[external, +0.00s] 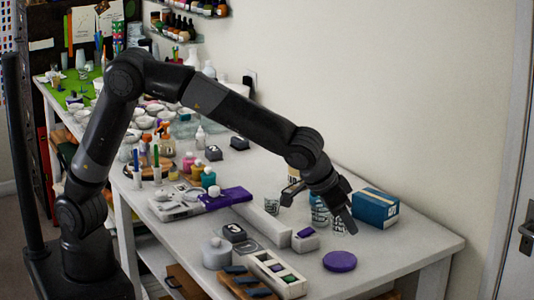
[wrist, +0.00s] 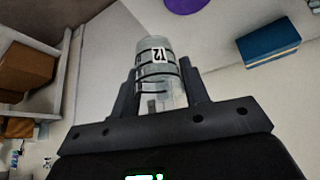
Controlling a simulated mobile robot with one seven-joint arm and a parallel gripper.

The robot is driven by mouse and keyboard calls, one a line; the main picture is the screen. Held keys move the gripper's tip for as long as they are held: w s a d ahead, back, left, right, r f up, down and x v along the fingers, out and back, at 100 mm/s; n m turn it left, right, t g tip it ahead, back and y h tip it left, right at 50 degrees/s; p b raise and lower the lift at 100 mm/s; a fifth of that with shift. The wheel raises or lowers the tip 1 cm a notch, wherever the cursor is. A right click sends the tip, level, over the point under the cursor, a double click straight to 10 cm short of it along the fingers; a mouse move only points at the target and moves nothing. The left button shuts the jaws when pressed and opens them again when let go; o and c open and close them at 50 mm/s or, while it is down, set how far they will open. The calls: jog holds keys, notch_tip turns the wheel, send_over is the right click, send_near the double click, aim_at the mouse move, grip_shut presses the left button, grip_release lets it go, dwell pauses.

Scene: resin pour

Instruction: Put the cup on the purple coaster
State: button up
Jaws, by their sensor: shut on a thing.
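The cup (wrist: 157,68) is clear, with dark bands and a white label reading 12. My gripper (wrist: 160,82) is shut on it, one finger on each side, in the wrist view. In the external view my gripper (external: 319,203) is over the right part of the table, and a clear banded cup (external: 319,213) shows between its fingers. Whether it touches the table I cannot tell. The purple coaster (external: 340,261) is a flat round disc near the table's front right, apart from the cup and bare. It also shows at the top edge of the wrist view (wrist: 186,4).
A blue box (external: 375,208) stands right of my gripper. Another clear cup (external: 272,203) stands to the left. A white long block (external: 262,224), a small purple-topped block (external: 305,239) and a compartment tray (external: 277,273) lie left of the coaster. Table is free right of the coaster.

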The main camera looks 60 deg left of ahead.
jog(key=s, duration=0.5)
send_over(356, 262)
jog(key=s, duration=0.2)
jog(key=f, duration=0.6)
jog(key=shift+s+a+f, duration=0.2)
jog(key=shift+a, duration=0.05)
jog(key=shift+w+f, duration=0.1)
jog(key=shift+f, duration=2)
jog(key=shift+f, duration=0.15)
jog(key=o, duration=1)
jog(key=shift+c, duration=0.2)
